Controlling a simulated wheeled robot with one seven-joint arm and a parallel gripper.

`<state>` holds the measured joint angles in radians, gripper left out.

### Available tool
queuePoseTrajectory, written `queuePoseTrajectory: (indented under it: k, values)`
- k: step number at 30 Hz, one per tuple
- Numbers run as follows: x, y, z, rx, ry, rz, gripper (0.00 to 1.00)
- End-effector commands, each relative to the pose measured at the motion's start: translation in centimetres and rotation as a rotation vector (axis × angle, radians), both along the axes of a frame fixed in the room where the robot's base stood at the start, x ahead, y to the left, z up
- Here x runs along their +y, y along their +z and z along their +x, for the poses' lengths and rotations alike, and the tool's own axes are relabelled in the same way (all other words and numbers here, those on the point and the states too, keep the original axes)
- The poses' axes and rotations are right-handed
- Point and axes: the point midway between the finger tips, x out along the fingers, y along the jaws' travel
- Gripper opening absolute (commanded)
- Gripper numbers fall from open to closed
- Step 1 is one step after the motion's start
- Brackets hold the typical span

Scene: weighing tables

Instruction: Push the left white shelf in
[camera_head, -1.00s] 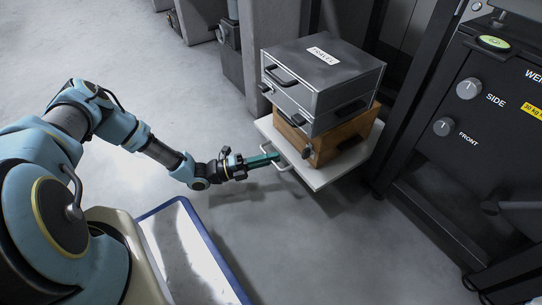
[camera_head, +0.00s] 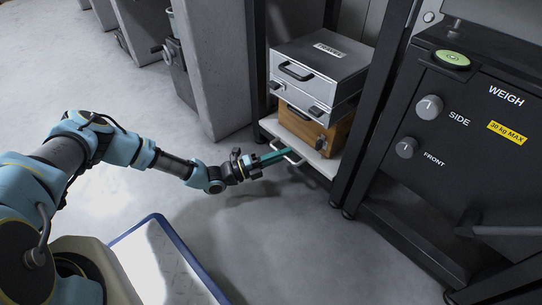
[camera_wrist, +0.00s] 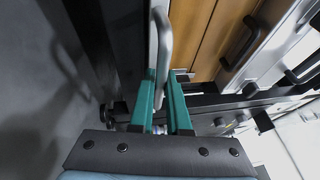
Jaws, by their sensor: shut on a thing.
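The left white shelf (camera_head: 325,165) is a flat board low in a dark rack, and it carries boxes. Its pale bar handle (camera_head: 293,156) sticks out at the front and also shows in the wrist view (camera_wrist: 165,40). My gripper (camera_head: 284,153) has green fingers and is shut on this handle. In the wrist view my gripper (camera_wrist: 165,84) has its fingertips at the lower end of the handle. Only a front part of the shelf shows outside the rack posts. Its rear is hidden by the boxes and the rack.
A wooden box (camera_head: 337,137) stands on the shelf, with grey metal cases (camera_head: 322,66) stacked on it. A black rack post (camera_head: 378,110) stands just right of the shelf, beside a black weighing cabinet (camera_head: 455,145). A grey pillar (camera_head: 213,70) is at left.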

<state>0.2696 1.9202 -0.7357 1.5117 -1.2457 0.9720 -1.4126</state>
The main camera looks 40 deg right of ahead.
Motion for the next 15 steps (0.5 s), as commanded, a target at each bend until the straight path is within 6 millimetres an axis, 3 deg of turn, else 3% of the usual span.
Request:
queuePoseTrajectory:
  k: [13, 14, 15]
  values:
    - [-0.57, -0.1, -0.26, -0.001, 0.002, 0.004, 0.0]
    - [-0.57, -0.1, -0.26, -0.001, 0.002, 0.004, 0.16]
    - [-0.56, -0.1, -0.27, -0.001, 0.002, 0.004, 0.21]
